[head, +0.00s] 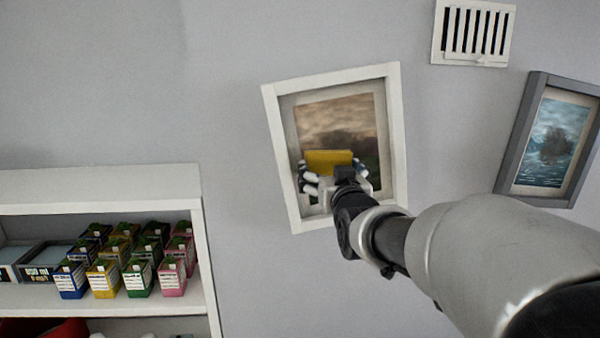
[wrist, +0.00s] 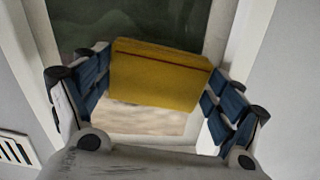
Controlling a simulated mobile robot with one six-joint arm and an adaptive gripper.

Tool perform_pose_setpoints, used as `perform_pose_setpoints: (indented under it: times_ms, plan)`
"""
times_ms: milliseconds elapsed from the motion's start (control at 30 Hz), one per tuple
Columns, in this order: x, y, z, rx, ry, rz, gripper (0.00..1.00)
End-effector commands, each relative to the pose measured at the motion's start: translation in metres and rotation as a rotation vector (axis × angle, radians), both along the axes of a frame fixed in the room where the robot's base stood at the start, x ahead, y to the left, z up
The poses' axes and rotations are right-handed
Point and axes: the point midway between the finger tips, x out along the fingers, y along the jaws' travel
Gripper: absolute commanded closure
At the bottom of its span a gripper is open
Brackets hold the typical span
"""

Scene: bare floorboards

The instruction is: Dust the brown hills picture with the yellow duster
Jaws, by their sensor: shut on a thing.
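The brown hills picture (head: 338,112) hangs on the wall in a white frame, tilted, with a brown sky over dark hills. My gripper (head: 329,175) is in front of its lower half and hides part of it. The gripper is shut on the yellow duster (head: 329,161), a yellow block held level across the fingers. In the wrist view the duster (wrist: 160,76) sits between the blue-padded fingers of my gripper (wrist: 158,85), with the picture (wrist: 135,118) behind it. I cannot tell whether the duster touches the picture.
A grey-framed sea picture (head: 549,140) hangs to the right. A white vent (head: 473,33) is above, on the wall. A white shelf (head: 100,188) with several small cartons (head: 133,262) stands at the lower left. The wall between shelf and white frame is clear.

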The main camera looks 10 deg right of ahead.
Motion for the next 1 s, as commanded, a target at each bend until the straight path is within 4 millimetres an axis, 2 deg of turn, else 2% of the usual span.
perform_pose_setpoints:
  times_ms: [833, 1000]
  plan:
    - [0.016, 0.0, 0.001, 0.0, -0.002, 0.0, 0.39]
    - [0.015, -0.009, 0.001, 0.0, -0.003, -0.002, 0.39]
